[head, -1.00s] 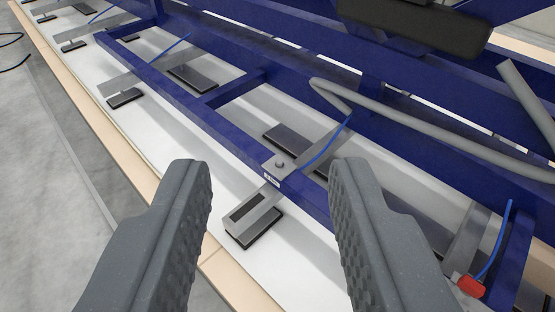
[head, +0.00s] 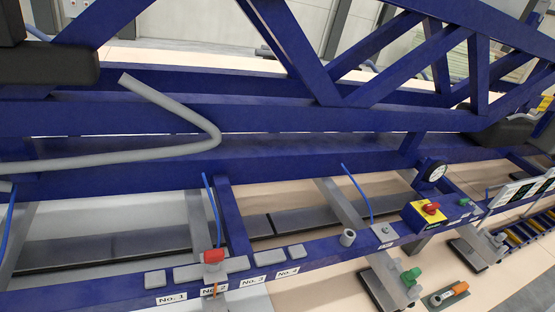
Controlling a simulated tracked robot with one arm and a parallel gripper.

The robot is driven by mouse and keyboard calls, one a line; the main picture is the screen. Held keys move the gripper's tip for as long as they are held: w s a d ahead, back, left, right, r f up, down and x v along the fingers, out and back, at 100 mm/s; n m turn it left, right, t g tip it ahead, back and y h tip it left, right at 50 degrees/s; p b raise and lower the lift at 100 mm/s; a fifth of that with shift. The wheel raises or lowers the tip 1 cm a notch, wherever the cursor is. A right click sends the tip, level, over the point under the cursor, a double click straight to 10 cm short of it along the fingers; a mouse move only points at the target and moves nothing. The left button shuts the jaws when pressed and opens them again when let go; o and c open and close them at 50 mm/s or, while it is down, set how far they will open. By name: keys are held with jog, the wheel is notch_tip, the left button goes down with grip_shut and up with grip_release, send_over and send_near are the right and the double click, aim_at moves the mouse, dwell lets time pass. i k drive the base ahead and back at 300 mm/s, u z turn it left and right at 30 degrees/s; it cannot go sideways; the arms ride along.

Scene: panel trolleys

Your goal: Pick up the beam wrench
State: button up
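I cannot identify the beam wrench with certainty in this view. A blue steel beam (head: 330,250) runs across the lower part of the picture, with labels No. 1 to No. 4 and grey blocks (head: 210,268) on it. A red valve handle (head: 214,256) stands among these blocks. A short grey hollow cylinder (head: 347,238) stands on the beam right of the labels. An orange-handled piece on a green plate (head: 449,293) lies at the lower right. My gripper is out of the picture.
A bent grey tube (head: 150,155) crosses in front of the blue truss at left. A yellow box with a red knob (head: 428,215), a round gauge (head: 433,172) and white panels (head: 515,192) sit at right. Thin blue hoses rise from the beam. Floor shows at lower right.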

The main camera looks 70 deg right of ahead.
aim_at(435, 301)
jog(key=z, duration=3.55)
jog(key=k, duration=0.8)
jog(key=z, duration=0.05)
jog(key=i, duration=0.75)
jog(key=u, duration=0.1)
